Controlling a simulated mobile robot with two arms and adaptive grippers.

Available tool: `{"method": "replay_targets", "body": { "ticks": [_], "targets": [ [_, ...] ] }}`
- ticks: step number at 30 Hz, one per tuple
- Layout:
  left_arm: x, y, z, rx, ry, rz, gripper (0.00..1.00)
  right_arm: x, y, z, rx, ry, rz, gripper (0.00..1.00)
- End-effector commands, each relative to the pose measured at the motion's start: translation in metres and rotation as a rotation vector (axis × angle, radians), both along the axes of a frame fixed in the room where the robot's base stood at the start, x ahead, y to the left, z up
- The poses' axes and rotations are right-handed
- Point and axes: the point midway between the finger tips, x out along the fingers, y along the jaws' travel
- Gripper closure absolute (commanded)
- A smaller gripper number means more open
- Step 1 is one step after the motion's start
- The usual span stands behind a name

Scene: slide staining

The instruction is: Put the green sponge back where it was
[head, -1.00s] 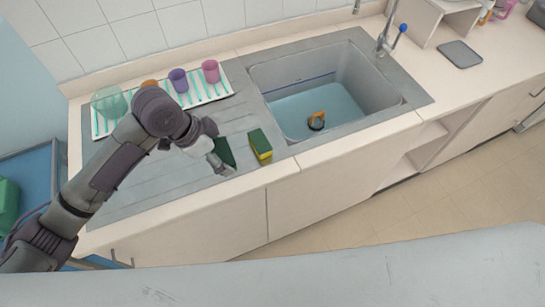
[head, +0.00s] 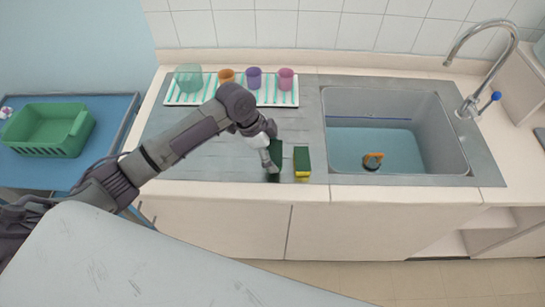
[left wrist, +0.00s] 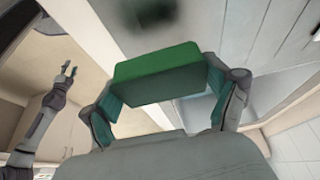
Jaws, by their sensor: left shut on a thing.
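My left gripper (head: 273,172) is shut on a green sponge (left wrist: 157,72), which spans its two fingers in the left wrist view. In the head view the held sponge (head: 276,152) shows dark green beside the fingers, over the grey drainboard (head: 225,165) near its front edge. I cannot tell whether it touches the board.
The sink (head: 455,152) lies to the right, with an orange-and-dark object (head: 373,160) in its water. Several coloured cups stand on a striped mat (head: 217,99) behind my left arm. A green crate (head: 45,147) sits on a blue table (head: 104,120) at left.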

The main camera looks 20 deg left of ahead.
Motion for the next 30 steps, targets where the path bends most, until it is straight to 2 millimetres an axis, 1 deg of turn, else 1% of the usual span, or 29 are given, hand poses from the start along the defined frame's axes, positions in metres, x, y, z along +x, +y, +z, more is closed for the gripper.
{"method": "replay_targets", "body": {
  "ticks": [4,9,12,17,24,25,27,30],
  "targets": [
    [0.005,0.003,-0.007,-0.001,0.001,0.001,0.41,0.000,-0.009,0.004,-0.011,0.000,-0.004,0.60],
    [0.004,0.004,-0.031,0.000,0.003,0.002,0.41,0.000,-0.011,0.015,-0.013,0.000,-0.004,0.60],
    [0.004,0.004,-0.041,0.000,0.001,0.001,0.41,0.000,-0.011,0.017,-0.013,0.000,-0.004,0.60],
    [0.004,0.004,-0.044,0.000,-0.001,-0.001,0.41,0.000,-0.009,0.016,-0.011,0.001,-0.004,0.60],
    [0.004,0.004,-0.048,0.000,-0.001,0.000,0.41,-0.001,0.000,0.013,0.000,0.001,-0.003,0.60],
    [0.004,0.004,-0.047,0.000,-0.001,0.000,0.10,-0.001,0.001,0.014,0.001,0.001,-0.004,0.60],
    [0.004,0.004,-0.047,0.000,-0.001,0.000,0.00,-0.001,0.003,0.014,0.003,0.001,-0.003,0.60],
    [0.004,0.004,-0.047,0.000,-0.001,0.000,0.00,-0.001,0.003,0.014,0.004,0.001,-0.003,0.60]
  ]
}}
